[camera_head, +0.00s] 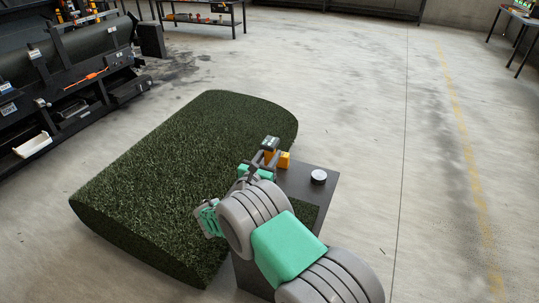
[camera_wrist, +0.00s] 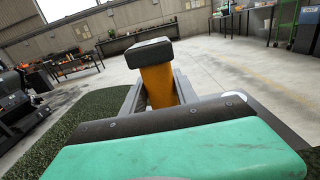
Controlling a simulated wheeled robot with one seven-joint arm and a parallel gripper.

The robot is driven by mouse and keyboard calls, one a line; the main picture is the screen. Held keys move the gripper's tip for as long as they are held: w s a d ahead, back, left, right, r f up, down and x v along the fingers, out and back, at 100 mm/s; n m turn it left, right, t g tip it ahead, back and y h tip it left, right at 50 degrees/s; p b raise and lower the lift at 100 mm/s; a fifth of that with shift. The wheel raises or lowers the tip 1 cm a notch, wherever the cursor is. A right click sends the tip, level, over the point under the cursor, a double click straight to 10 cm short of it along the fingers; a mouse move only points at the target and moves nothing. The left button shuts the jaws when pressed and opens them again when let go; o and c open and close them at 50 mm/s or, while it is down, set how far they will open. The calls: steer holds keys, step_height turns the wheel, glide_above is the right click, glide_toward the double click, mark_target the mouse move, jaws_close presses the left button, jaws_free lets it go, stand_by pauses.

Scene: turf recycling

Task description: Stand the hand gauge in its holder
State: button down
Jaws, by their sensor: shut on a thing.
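The hand gauge shows in the wrist view as an orange body (camera_wrist: 158,86) with a dark grey block-shaped head. My gripper (camera_wrist: 160,98) is shut on the orange body, a finger on each side, with the dark head standing above the fingers. In the head view the gauge's dark head (camera_head: 270,142) shows above my gripper (camera_head: 264,160), over the far left part of a small dark table. A yellow-orange piece (camera_head: 285,160) shows just right of the gripper; I cannot tell whether it is the holder or part of the gauge. The gauge's lower end is hidden.
A round item with a pale top (camera_head: 318,177) stands on the dark table (camera_head: 322,193), right of the gripper. A large turf roll (camera_head: 165,165) lies close on the left. A dark machine (camera_head: 65,75) stands at far left. The concrete floor on the right is clear.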

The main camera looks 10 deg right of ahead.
steer(key=shift+f+b, duration=0.75)
steer(key=shift+f, duration=0.45)
steer(key=c, duration=0.9)
jaws_free()
steer(key=shift+s+a, duration=0.1)
steer(key=v, duration=0.7)
steer(key=shift+s+a+r+p, duration=0.15)
steer(key=shift+s+p, duration=0.1)
steer(key=shift+p, duration=0.15)
steer(key=shift+a, duration=0.1)
